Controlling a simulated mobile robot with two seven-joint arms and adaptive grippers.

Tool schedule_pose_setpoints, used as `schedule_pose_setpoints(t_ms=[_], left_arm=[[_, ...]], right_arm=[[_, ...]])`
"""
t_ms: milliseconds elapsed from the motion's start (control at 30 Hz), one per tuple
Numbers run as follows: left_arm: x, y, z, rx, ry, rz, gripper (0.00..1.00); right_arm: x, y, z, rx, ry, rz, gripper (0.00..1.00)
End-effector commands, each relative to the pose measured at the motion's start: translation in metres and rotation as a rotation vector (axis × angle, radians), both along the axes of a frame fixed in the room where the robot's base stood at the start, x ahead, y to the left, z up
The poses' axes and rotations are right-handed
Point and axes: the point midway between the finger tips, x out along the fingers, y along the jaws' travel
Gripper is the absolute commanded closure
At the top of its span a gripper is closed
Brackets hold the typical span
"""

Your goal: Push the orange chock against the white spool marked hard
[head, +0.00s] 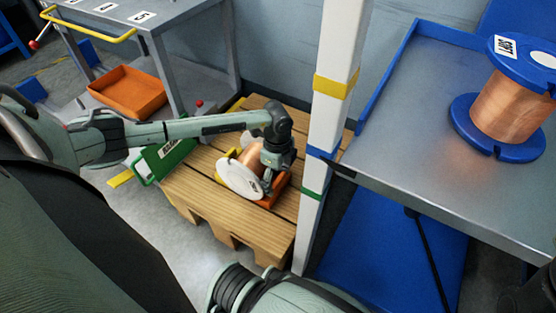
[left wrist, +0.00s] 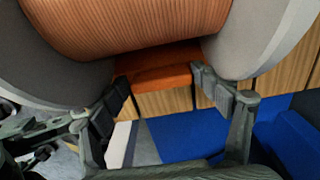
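The white spool (head: 238,181), wound with copper, lies on its side on the wooden pallet; its flange has a dark label too small to read surely. In the left wrist view its copper winding (left wrist: 130,25) fills the top, between two pale flanges. The orange chock (head: 274,192) lies on the pallet beside the spool, partly hidden by my gripper. In the left wrist view the chock (left wrist: 160,78) sits under the winding, between the flanges. My left gripper (head: 268,186) has its fingertips at the chock's two ends, apparently shut on it.
A white post (head: 330,110) with coloured bands stands right of the pallet (head: 205,190). A metal table (head: 415,125) holds a blue-flanged spool (head: 505,115) marked SOFT. A green sign (head: 168,158) is at the pallet's left. An orange bin (head: 128,90) stands on the grey cart.

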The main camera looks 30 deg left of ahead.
Motion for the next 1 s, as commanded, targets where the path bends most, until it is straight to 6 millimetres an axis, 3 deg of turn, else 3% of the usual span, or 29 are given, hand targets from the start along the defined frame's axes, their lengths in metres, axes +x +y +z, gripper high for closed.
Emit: schedule_pose_setpoints(t_ms=[367,467,800,1000], left_arm=[[0.002,-0.001,0.007,-0.004,-0.006,-0.001,0.16],[0.002,-0.001,0.020,-0.004,-0.006,-0.001,0.16],[0.001,0.000,0.090,-0.002,-0.004,-0.001,0.16],[0.001,0.000,0.115,-0.001,-0.002,0.000,0.16]], right_arm=[[0.001,0.000,0.000,0.001,0.000,-0.001,0.60],[0.000,0.000,0.000,0.000,0.000,-0.001,0.60],[0.000,0.000,0.000,0.000,0.000,-0.001,0.60],[0.000,0.000,0.000,0.000,0.000,-0.001,0.60]])
